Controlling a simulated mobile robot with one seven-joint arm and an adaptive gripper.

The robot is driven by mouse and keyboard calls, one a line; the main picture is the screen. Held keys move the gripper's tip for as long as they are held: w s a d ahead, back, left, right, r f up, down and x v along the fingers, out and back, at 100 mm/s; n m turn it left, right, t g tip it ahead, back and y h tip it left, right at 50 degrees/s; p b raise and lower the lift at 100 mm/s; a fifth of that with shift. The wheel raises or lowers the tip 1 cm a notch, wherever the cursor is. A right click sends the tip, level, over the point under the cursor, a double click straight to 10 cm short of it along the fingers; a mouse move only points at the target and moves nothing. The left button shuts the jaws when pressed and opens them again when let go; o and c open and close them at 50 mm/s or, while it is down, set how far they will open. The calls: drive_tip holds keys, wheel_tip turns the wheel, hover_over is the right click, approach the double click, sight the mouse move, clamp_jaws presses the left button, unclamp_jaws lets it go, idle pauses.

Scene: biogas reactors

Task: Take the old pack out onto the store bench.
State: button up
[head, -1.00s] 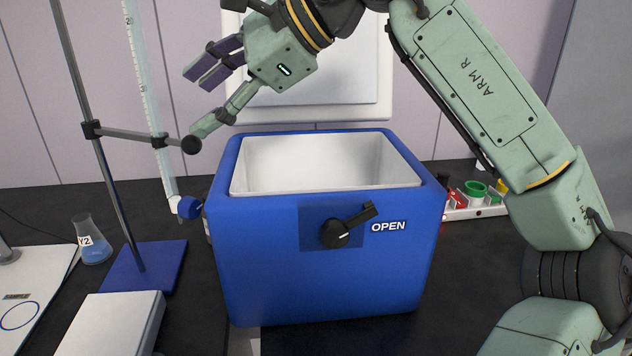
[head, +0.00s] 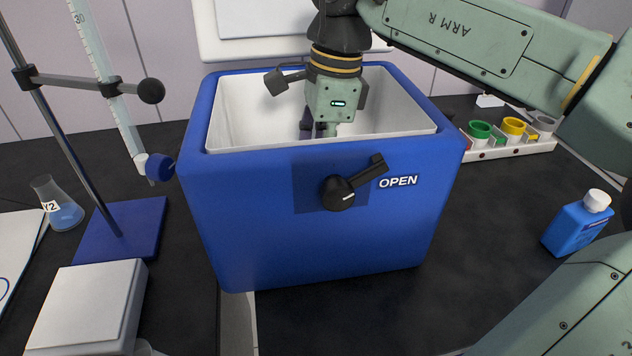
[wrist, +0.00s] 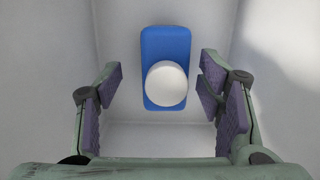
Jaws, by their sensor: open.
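The blue cool box (head: 320,210) stands on the dark bench with its white lid up behind it. Its black dial (head: 340,192) sits beside the word OPEN. A blue pack (wrist: 165,42) with a round white cap (wrist: 166,84) shows inside the white interior in the wrist view. The box's front wall hides this pack in the head view. My gripper (head: 318,130) points down inside the box mouth, its lower part hidden by the front rim. In the wrist view its purple-padded fingers are spread wide on either side of the pack, apart from it, and empty.
Another blue pack with a white cap (head: 577,225) stands on the bench at right. A white rack with coloured cups (head: 510,140) is behind it. A clamp stand with a glass tube (head: 108,80), a flask (head: 57,207) and a white box (head: 88,305) are left.

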drive_tip(key=shift+w+a+f+p, duration=0.1)
drive_tip(key=shift+a+f+p, duration=0.2)
drive_tip(key=shift+f, duration=1.05)
drive_tip(key=shift+w+a+f+p, duration=0.1)
drive_tip(key=shift+f+p, duration=0.25)
drive_tip(key=shift+f, duration=0.95)
clamp_jaws()
